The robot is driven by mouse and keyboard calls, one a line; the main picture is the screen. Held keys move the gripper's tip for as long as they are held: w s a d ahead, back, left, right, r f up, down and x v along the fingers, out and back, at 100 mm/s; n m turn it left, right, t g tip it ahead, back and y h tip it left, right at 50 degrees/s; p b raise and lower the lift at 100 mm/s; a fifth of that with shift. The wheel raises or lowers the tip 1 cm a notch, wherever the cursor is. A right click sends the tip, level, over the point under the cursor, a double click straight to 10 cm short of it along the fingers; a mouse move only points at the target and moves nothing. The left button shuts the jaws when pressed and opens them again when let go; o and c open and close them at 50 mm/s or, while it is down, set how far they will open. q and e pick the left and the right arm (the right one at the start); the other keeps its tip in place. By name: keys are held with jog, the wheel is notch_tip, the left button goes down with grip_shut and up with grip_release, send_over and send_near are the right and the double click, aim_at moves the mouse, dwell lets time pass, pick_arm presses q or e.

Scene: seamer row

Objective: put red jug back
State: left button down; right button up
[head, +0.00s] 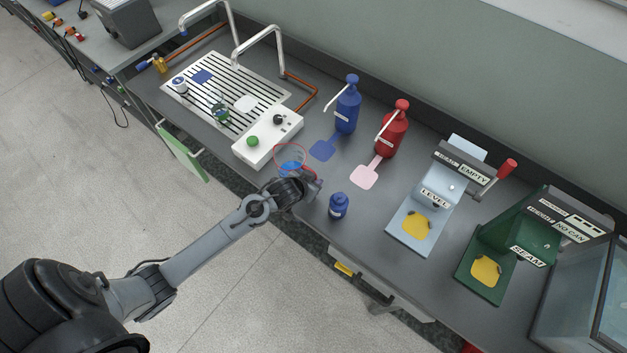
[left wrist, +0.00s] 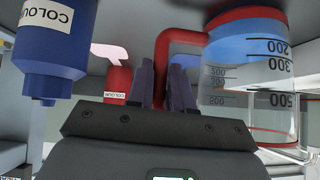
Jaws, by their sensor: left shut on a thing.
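The red jug (head: 290,155) is a clear measuring jug with a red rim and red handle, and blue liquid low inside. It is in front of the white box's right end in the head view. In the left wrist view the jug (left wrist: 248,85) fills the right side, with volume marks on its wall. My left gripper (head: 308,184) is shut on its red handle (left wrist: 172,50), with fingers on both sides of it. I cannot tell whether the jug touches the bench. My right gripper is not in view.
A small blue bottle (head: 339,206) stands close right of my gripper. Blue (head: 347,105) and red (head: 391,130) pump bottles stand behind. A white box (head: 267,138) with knobs and a slatted rack (head: 235,72) holding a green-tinted jug (head: 220,110) are left. Lever machines (head: 435,200) stand right.

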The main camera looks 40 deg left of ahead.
pick_arm(q)
jog(key=c, duration=1.4)
grip_release()
jog(key=shift+f, duration=0.15)
jog(key=o, duration=0.4)
jog(key=shift+s+r, duration=0.2)
jog(key=shift+r, duration=0.2)
jog(key=p+v, duration=0.2)
jog(key=v, duration=0.8)
jog(key=s+d+r+g, duration=0.1)
jog(key=s+d, duration=0.1)
jog(key=s, duration=0.4)
jog(key=s+d+m+g, duration=0.1)
jog(key=s+d+g, duration=0.1)
jog(key=s, duration=0.3)
jog(key=s+d+r+g, duration=0.1)
jog(key=s+d+g, duration=0.1)
jog(key=s, duration=0.4)
jog(key=shift+s+d+r+m+h, duration=0.3)
jog(key=shift+d+r+m, duration=0.1)
jog(key=shift+d, duration=0.15)
